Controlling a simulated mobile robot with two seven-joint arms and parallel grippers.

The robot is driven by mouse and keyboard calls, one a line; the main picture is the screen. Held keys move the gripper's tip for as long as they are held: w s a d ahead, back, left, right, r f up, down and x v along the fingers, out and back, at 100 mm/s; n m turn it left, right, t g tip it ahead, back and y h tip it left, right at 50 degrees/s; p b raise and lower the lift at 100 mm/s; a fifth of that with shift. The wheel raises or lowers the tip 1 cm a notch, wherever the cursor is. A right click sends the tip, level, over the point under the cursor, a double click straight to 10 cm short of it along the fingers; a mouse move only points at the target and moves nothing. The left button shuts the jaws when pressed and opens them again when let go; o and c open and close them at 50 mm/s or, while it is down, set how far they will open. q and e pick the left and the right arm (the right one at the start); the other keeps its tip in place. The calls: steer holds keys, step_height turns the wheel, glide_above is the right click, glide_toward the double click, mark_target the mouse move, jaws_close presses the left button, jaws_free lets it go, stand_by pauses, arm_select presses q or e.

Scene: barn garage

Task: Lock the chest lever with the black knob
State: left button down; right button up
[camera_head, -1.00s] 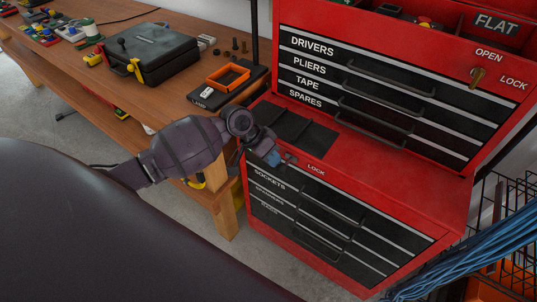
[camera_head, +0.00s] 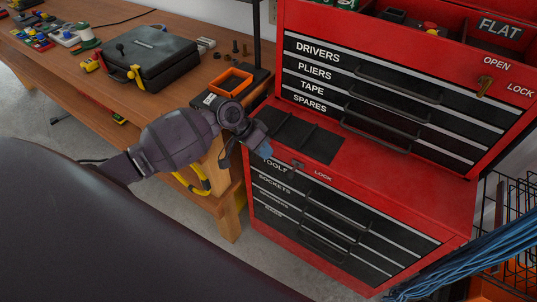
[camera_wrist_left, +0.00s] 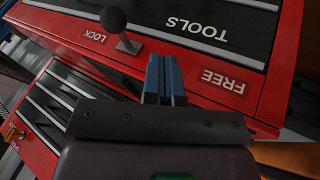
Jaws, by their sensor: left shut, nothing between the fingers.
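The lever's black knob (camera_wrist_left: 114,20) sits on a short metal stem on the red lower chest's front in the left wrist view. The lever stands beside the LOCK label (camera_wrist_left: 95,36), with the FREE label (camera_wrist_left: 223,82) farther off on the other side. My left gripper (camera_wrist_left: 165,78) is shut and empty, on the FREE side of the lever, with a visible gap to it. In the head view my left gripper (camera_head: 260,143) is at the lower chest's top front edge, left of the LOCK label (camera_head: 323,175); the lever is too small to make out clearly there. My right gripper is not in view.
The red upper chest (camera_head: 455,105) stands behind, with a brass latch (camera_head: 484,86) marked OPEN and LOCK. A wooden bench (camera_head: 75,62) with a black case (camera_head: 150,55) and an orange tray (camera_head: 231,81) is at left. A wire basket (camera_head: 500,215) with blue cables is at right.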

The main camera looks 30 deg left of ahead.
arm_select(q)
steer(key=v, duration=0.7)
steer(key=shift+s+r, duration=0.2)
steer(key=shift+r, duration=0.2)
steer(key=w+r+t+y, duration=0.1)
steer(key=w+r+t, duration=0.1)
steer(key=w+t, duration=0.35)
steer(key=s+d+f+n+t+y, duration=0.1)
steer(key=s+f+y, duration=0.1)
steer(key=s+f, duration=0.6)
steer(key=s+d+f+n+t+y, duration=0.2)
steer(key=s+f, duration=0.6)
steer(key=s, duration=0.6)
steer(key=shift+s+y, duration=0.35)
steer(key=shift+y, duration=0.35)
steer(key=shift+f+t, duration=0.1)
steer(key=shift+t, duration=0.15)
